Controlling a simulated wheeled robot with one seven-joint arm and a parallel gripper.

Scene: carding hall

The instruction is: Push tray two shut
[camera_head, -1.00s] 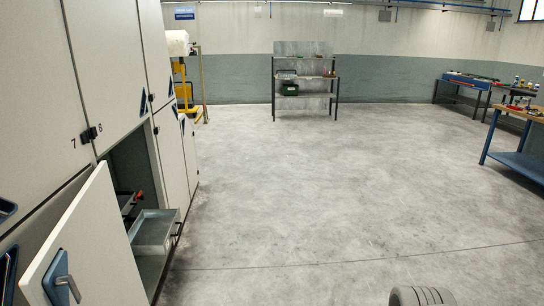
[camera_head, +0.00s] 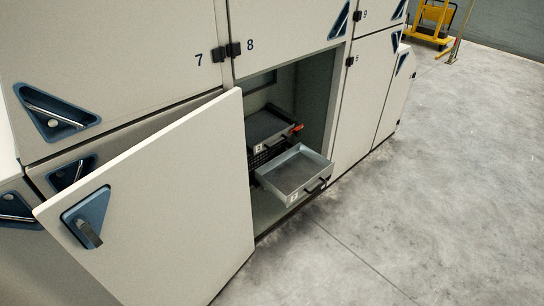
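A grey metal tray (camera_head: 292,175) sticks out of an open cabinet compartment, past the front edge, with a dark handle and a small label on its front. The label is too small to read surely. A second, darker tray (camera_head: 268,127) sits further back and to the left, also with a handle and a small label I cannot read surely. I cannot tell for certain which is tray two. The hinged cabinet door (camera_head: 170,215) stands open to the left of the trays. My gripper is not in view.
The cabinet front (camera_head: 120,70) has several closed doors with blue triangular handle plates. The open door covers part of the compartment's left side. The concrete floor (camera_head: 430,190) to the right is clear. A yellow trolley (camera_head: 433,20) stands at the far top right.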

